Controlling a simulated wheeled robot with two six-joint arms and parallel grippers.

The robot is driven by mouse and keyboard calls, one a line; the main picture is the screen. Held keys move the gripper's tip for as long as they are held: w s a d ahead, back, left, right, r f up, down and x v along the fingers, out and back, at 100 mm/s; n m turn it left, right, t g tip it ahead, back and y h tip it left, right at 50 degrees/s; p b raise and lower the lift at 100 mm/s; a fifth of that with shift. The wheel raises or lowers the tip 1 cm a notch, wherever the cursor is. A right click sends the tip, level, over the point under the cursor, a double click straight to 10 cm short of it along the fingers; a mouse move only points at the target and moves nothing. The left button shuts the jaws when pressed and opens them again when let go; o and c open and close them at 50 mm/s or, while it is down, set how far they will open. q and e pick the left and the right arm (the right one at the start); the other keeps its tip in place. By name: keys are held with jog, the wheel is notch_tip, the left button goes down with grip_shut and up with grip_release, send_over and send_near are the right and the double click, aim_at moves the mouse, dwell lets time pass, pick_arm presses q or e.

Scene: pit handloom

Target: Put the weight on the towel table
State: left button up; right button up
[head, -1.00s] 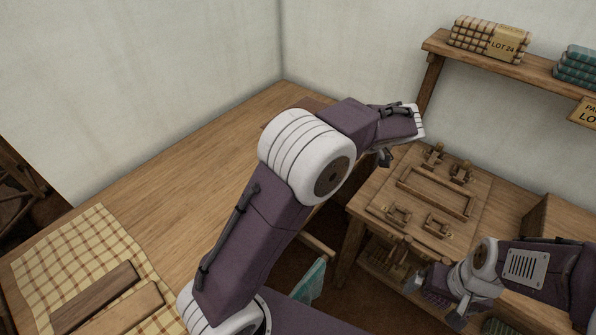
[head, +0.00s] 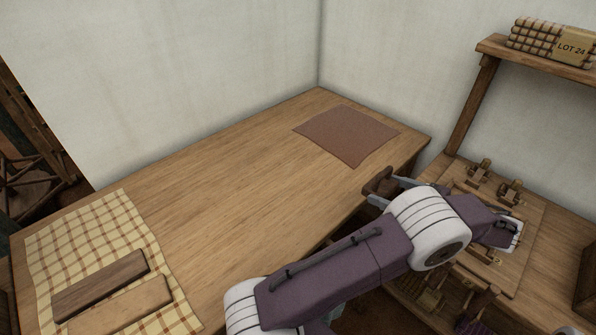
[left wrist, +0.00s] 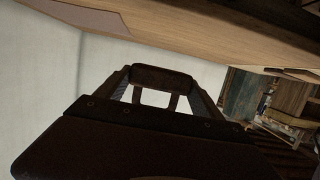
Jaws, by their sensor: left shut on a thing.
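A dark brown weight (head: 379,183) is held in my left gripper (head: 388,188), just off the right edge of the long wooden table (head: 235,175). Its lower part is hidden behind my left arm. In the left wrist view, the weight (left wrist: 165,77) shows as a dark bar with two short uprights between my fingers, above a pale background. A yellow checked towel (head: 90,240) lies on the left end of the table. My right gripper is out of the head view.
A dark and a light wooden slat (head: 120,305) lie on the towel. A brown mat (head: 347,135) lies at the table's far right corner; the middle is bare. A workbench with wooden fittings (head: 478,170) stands at right, below a shelf (head: 540,58) holding folded cloth.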

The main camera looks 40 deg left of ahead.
pick_arm(q)
jog(key=shift+a+r, duration=0.1)
send_over(343, 204)
notch_tip(343, 204, down, 7)
jog(key=shift+w+a+b, duration=0.1)
jog(key=shift+b, duration=0.3)
jog(key=shift+f, duration=2.05)
jog(key=o, duration=2.1)
jog(key=shift+c, duration=0.2)
jog(key=shift+o, duration=0.2)
